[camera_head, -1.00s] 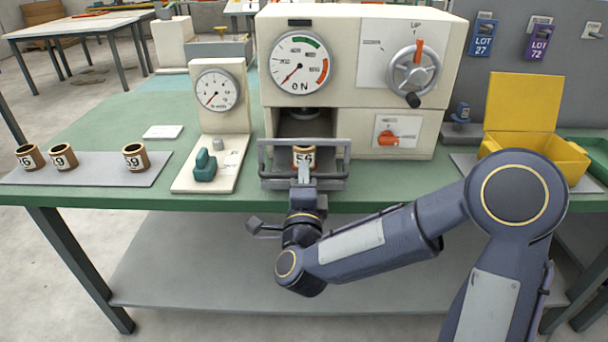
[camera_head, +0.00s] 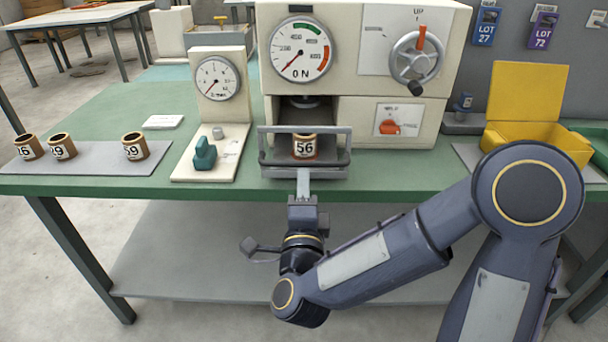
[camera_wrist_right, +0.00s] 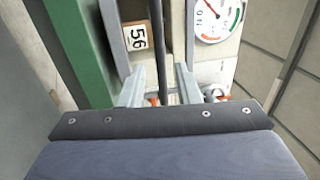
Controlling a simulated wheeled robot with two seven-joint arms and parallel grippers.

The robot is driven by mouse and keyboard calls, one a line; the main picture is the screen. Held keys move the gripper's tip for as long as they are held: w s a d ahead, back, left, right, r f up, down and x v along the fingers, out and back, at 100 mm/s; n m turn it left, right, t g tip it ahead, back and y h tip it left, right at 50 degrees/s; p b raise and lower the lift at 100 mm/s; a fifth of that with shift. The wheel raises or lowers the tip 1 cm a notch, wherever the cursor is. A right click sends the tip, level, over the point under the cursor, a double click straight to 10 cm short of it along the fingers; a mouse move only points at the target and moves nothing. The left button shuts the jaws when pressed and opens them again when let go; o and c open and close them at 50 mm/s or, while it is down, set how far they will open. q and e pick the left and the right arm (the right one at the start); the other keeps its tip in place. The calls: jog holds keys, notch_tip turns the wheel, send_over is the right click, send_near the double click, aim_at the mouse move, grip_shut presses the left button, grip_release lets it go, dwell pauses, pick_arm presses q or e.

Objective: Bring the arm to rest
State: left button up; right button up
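A brown ring-shaped cup labelled 56 (camera_head: 304,146) sits upright in the open bay of the cream machine (camera_head: 350,110), behind a grey guard bar (camera_head: 262,155). My right gripper (camera_head: 303,178) is in front of the bay, below and apart from the cup. The right wrist view shows its two fingers (camera_wrist_right: 161,88) spread with nothing held between them; the guard bar (camera_wrist_right: 163,40) passes beyond the gap. The cup's 56 label (camera_wrist_right: 138,37) shows there to the left. My left gripper is not in view.
Several similar cups (camera_head: 62,146) stand on a grey mat (camera_head: 100,167) at left. A small gauge stand (camera_head: 218,110) with a teal clamp (camera_head: 204,154) is beside the machine. An open yellow box (camera_head: 535,140) is at right. The room before the table is clear.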

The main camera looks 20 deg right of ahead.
jog(key=shift+s+a+f, duration=0.1)
jog(key=shift+s+a, duration=0.05)
jog(key=shift+s, duration=0.45)
jog(key=s+d+f+n+g+y, duration=0.3)
jog(key=s+n+g, duration=0.2)
jog(key=s+n, duration=0.15)
jog(key=s+d+f+n+g+y, duration=0.2)
jog(key=s+f+n+g+y, duration=0.15)
jog(key=s+n, duration=0.35)
jog(key=s+d+f+n+g+y, duration=0.35)
jog(key=s+n+g, duration=0.2)
jog(key=s, duration=0.25)
notch_tip(320, 180, up, 17)
jog(key=p, duration=1.7)
jog(key=shift+s+a+n+h, duration=0.2)
jog(key=shift+a+n+h, duration=0.1)
jog(key=shift+a, duration=0.15)
